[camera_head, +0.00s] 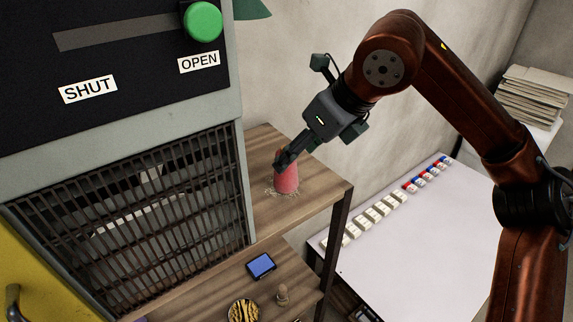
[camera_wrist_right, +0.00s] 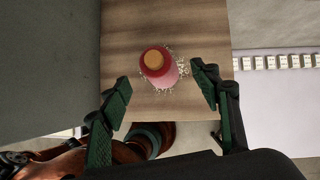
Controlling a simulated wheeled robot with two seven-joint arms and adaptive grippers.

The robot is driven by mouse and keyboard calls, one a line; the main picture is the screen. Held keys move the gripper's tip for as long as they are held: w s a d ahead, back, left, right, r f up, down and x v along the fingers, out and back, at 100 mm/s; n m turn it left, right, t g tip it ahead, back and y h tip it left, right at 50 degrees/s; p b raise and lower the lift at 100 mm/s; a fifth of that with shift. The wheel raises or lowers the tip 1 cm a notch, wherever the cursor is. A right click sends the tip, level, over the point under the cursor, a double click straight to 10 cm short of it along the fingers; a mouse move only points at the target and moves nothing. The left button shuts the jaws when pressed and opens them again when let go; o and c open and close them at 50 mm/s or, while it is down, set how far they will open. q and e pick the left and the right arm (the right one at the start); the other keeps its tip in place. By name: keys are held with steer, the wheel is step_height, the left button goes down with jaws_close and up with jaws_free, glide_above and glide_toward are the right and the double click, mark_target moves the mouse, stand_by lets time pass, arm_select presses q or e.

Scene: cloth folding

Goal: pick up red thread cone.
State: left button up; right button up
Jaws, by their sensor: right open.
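The red thread cone (camera_head: 287,179) stands upright on the upper wooden shelf (camera_head: 325,193), with small pale bits scattered around its base. My right gripper (camera_head: 282,162) is at the top of the cone in the head view and covers part of it. In the right wrist view, the cone (camera_wrist_right: 158,67) shows its tan round top and lies between and beyond the open fingers of my right gripper (camera_wrist_right: 160,88). Both green finger pads show, with gaps between them and the cone. My left gripper is in neither view.
A machine with a grille (camera_head: 140,215) and a green knob (camera_head: 202,21) stands left of the shelf. A wall is behind it. A lower shelf holds a blue-screened device (camera_head: 261,265) and a striped round object (camera_head: 243,311). A white table (camera_head: 420,235) with rows of small blocks is at right.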

mark_target(286, 183)
steer(key=p+x, duration=0.2)
steer(key=x, duration=0.1)
steer(key=shift+a, duration=0.3)
steer(key=shift+x, duration=1.15)
steer(key=shift+d+f, duration=0.1)
steer(key=shift+f, duration=0.1)
steer(key=shift+w, duration=0.15)
steer(key=c, duration=1.3)
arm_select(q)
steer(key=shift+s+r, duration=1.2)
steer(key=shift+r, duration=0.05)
arm_select(e)
steer(key=shift+r, duration=0.1)
steer(key=shift+c, duration=0.2)
